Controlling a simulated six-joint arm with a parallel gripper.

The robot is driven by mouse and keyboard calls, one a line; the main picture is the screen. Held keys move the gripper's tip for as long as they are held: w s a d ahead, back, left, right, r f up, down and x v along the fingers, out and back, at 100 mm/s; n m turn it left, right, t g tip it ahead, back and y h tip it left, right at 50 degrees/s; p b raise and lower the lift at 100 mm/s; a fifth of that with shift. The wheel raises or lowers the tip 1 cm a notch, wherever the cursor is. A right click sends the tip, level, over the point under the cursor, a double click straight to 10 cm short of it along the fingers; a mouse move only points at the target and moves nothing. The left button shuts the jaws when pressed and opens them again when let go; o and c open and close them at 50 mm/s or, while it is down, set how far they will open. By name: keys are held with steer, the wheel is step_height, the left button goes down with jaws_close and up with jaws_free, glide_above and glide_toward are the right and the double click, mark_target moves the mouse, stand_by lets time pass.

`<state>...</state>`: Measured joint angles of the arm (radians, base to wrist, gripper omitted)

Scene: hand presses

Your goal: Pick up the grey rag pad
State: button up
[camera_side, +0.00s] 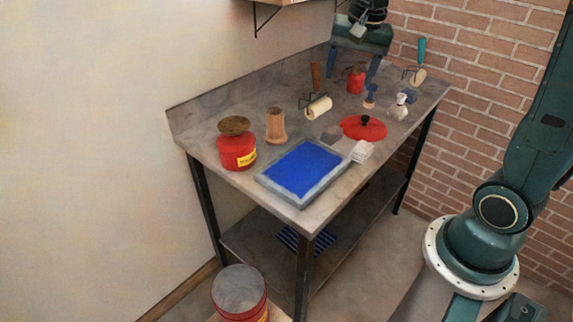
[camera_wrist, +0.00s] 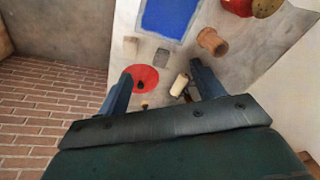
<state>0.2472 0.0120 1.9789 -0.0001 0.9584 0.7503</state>
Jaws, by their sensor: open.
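The grey rag pad (camera_side: 332,134) lies on the metal bench, just left of a round red lid (camera_side: 364,128) with a black knob. In the wrist view the grey pad (camera_wrist: 163,56) shows between and beyond my fingertips, close to the red lid (camera_wrist: 146,77). My gripper (camera_side: 352,76) is open and empty, above the far end of the bench. In the wrist view its two fingers (camera_wrist: 162,70) are spread wide. Nothing touches the pad.
A blue-filled tray (camera_side: 305,168) lies in front of the pad, with a whitish pad (camera_side: 362,151) beside it. A red bottle (camera_side: 356,82) and white bottle (camera_side: 399,107) stand behind.

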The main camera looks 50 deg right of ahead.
steer(key=w+d+f+m+g, duration=0.2)
steer(key=w+d+f+m, duration=0.5)
steer(key=d+f, duration=0.3)
steer(key=shift+w+f+y, duration=0.3)
steer(key=shift+w+f, duration=0.1)
steer(key=shift+w, duration=0.3)
steer(key=shift+f, duration=0.1)
glide_above(332, 129)
step_height(332, 129, down, 8)
steer(key=shift+s+r, duration=0.1)
steer(key=shift+s, duration=0.05)
steer(key=shift+f, duration=0.25)
steer(key=shift+f, duration=0.1)
steer(key=shift+f, duration=2.5)
